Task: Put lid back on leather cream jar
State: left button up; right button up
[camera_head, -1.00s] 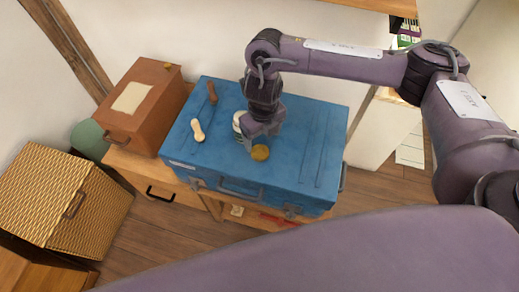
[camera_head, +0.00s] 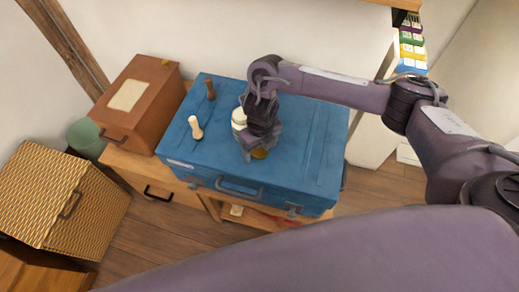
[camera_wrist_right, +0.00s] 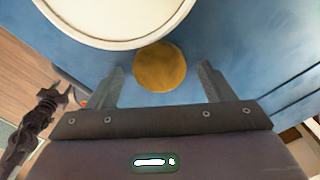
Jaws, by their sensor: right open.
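A white jar (camera_head: 238,119) stands upright on the blue chest, just left of and behind my right gripper, which partly hides it. Its wide pale round top (camera_wrist_right: 115,12) fills the upper left of the wrist view. A flat gold-yellow disc (camera_head: 260,154), which looks like the lid, lies on the chest in front of the jar. My right gripper (camera_head: 256,152) points down over it and is open. In the wrist view the disc (camera_wrist_right: 160,67) sits between the spread fingers, with gaps on both sides. A dark arm end, likely my left gripper (camera_wrist_right: 52,100), shows small at left.
The blue chest (camera_head: 310,150) also carries a cream-handled tool (camera_head: 195,127) and a brown-handled tool (camera_head: 210,90), both left of the jar. A brown box (camera_head: 150,85) and a woven basket (camera_head: 60,190) are further left. The chest's right part is clear.

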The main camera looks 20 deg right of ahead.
aim_at(260, 150)
jog(key=shift+c, duration=0.3)
pick_arm(q)
jog(key=shift+w, duration=0.2)
pick_arm(e)
jog(key=c, duration=1)
jog(key=shift+o, duration=0.2)
jog(key=shift+r, duration=0.15)
pick_arm(q)
jog(key=shift+r+p, duration=2.45)
pick_arm(e)
notch_tip(260, 150, up, 20)
pick_arm(q)
jog(key=shift+o, duration=0.5)
